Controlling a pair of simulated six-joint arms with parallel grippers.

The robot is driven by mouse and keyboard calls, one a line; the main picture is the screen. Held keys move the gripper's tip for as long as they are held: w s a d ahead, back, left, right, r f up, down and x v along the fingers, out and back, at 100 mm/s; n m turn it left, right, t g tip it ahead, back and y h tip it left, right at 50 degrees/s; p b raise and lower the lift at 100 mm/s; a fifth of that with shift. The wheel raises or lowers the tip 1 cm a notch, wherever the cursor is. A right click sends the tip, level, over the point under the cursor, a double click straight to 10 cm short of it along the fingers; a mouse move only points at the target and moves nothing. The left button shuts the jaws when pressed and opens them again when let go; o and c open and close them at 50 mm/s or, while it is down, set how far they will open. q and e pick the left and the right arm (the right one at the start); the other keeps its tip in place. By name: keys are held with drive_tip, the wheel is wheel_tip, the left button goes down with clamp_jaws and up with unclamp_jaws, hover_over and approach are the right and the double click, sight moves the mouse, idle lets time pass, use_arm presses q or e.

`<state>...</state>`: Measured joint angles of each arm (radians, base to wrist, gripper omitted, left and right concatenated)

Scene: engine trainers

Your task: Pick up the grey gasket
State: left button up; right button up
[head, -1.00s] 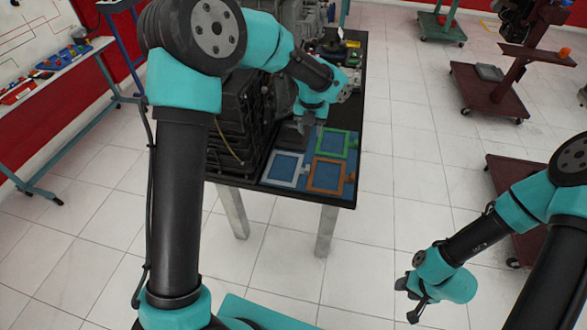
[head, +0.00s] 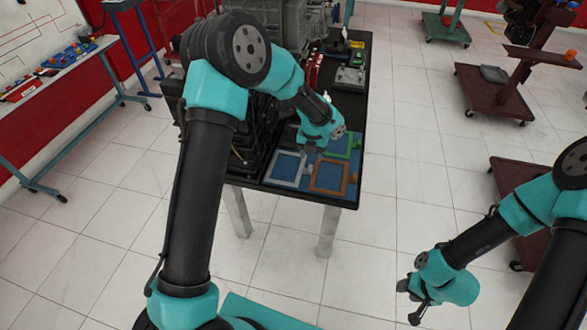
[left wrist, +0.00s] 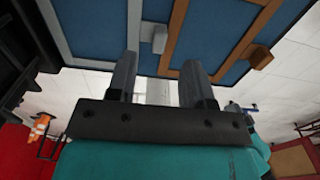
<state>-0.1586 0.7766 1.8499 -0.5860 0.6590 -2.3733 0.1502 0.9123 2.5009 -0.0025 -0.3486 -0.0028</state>
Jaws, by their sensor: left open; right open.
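The grey gasket (head: 281,184), a thin square frame with a small tab, lies flat on the blue mat at the near left of the table. In the left wrist view, parts of the grey gasket (left wrist: 134,24) and its tab cross the top. My left gripper (head: 307,154) is over the mat near the gasket's far right corner, partly covering it. In the left wrist view, my left gripper (left wrist: 160,66) is open, with nothing between its fingers. My right gripper (head: 411,301) hangs over the floor at the lower right, away from the table, open and empty.
An orange gasket (head: 327,191) lies right of the grey one, and a green gasket (head: 354,148) lies behind it. A dark engine block (head: 257,130) stands left of the mat. The table's front edge is close to the gaskets.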

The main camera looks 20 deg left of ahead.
use_arm(q)
drive_tip(key=shift+f, duration=0.5)
drive_tip(key=shift+w+f, duration=0.1)
drive_tip(key=shift+f, duration=2.5)
clamp_jaws()
